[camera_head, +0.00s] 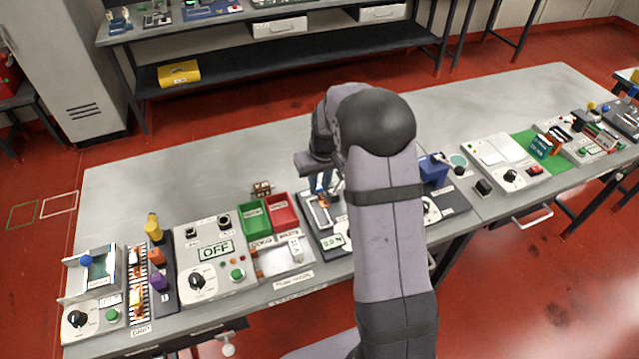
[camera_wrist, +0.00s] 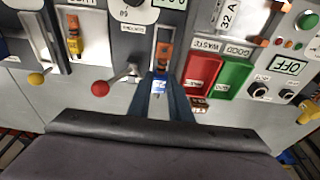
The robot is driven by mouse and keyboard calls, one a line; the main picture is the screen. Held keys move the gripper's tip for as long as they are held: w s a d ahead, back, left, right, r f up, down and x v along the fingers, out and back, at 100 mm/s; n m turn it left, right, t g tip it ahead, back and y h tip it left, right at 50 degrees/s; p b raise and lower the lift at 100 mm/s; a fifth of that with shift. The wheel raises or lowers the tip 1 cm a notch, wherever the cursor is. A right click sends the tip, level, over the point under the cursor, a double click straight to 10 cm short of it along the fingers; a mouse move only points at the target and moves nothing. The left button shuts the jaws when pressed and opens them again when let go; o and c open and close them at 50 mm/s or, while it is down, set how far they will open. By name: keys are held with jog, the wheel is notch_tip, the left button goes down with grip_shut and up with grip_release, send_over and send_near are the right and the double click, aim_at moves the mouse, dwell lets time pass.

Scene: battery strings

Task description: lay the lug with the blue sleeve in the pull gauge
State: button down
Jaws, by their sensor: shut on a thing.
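My gripper (camera_wrist: 161,90) points down over the middle of the bench, its two blue fingers closed on a small piece with a blue and white sleeve (camera_wrist: 159,86). In the head view my gripper (camera_head: 322,188) is partly hidden by my own arm. An orange-copper part (camera_wrist: 164,56) lies just ahead of the fingertips, over the slot of a grey unit, which I take for the pull gauge (camera_wrist: 138,48). I cannot tell whether it is the held lug's own end or whether it touches the slot. The gauge's display (camera_head: 333,240) shows in the head view.
A red-knobbed lever (camera_wrist: 100,88) stands close beside the fingers. Green (camera_head: 252,216) and red (camera_head: 283,209) bins lie left of the gauge in the head view. A blue block (camera_head: 434,168) stands right of my arm. The bench's back strip is mostly clear.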

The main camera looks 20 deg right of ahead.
jog(key=shift+f+b, duration=2.8)
jog(key=shift+f, duration=1.4)
jog(key=shift+f, duration=0.2)
jog(key=c, duration=1.5)
grip_release()
jog(key=shift+c, duration=0.2)
jog(key=shift+r, duration=0.15)
jog(key=shift+s+r+b, duration=0.25)
jog(key=shift+r+b, duration=0.15)
jog(key=shift+r, duration=0.75)
jog(key=shift+s+r+b, duration=0.2)
jog(key=shift+r+b, duration=0.25)
jog(key=shift+r, duration=0.75)
jog(key=shift+s+r+b, duration=0.25)
jog(key=shift+r+b, duration=0.15)
jog(key=shift+r, duration=0.75)
